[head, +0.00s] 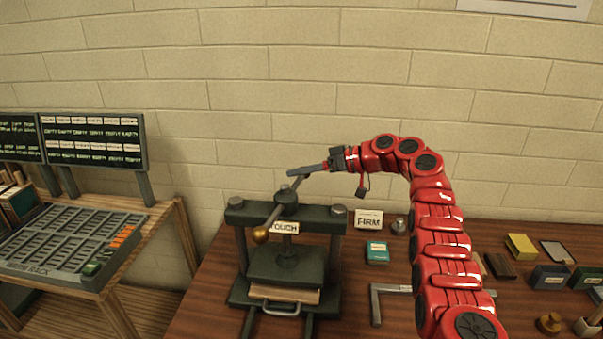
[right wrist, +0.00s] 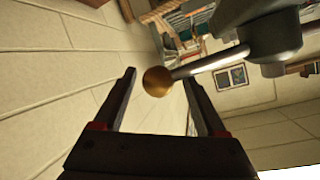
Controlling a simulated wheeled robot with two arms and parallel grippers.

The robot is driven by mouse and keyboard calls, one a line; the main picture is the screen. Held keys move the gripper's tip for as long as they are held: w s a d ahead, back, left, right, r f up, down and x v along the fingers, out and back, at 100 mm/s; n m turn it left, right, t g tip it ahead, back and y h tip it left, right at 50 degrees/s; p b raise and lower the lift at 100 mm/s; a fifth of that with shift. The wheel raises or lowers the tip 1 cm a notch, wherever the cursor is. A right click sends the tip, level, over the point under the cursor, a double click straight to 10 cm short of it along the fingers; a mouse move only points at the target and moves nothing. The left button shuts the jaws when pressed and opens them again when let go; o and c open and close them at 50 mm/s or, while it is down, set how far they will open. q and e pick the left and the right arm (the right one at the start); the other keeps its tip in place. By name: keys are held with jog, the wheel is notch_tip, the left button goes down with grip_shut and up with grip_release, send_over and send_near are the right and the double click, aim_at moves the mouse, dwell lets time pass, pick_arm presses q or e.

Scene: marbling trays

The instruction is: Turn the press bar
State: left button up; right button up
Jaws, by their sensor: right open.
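The dark green press (head: 285,262) stands on the brown table. Its press bar (head: 272,217) crosses the top hub slantwise, with a brass ball on the near-left end (head: 260,236). My right gripper (head: 293,173) reaches in from the right at the bar's far end. In the right wrist view, the two open fingers (right wrist: 160,78) have a brass ball (right wrist: 157,81) between their tips, and a grey rod (right wrist: 210,62) runs from it to the hub. I cannot tell whether the fingers touch the ball. My left gripper is not in view.
A card reading FIRM (head: 368,219) and a teal box (head: 377,252) stand right of the press. A label ending in "OUCH" (head: 285,227) is on the press. Small boxes (head: 550,277) lie at the right. A slotted rack (head: 70,242) stands left. The brick wall is close behind.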

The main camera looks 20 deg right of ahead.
jog(key=b+v, duration=0.2)
jog(key=v, duration=1.5)
jog(key=shift+o, duration=0.3)
jog(key=shift+d+f, duration=0.1)
jog(key=shift+f, duration=0.05)
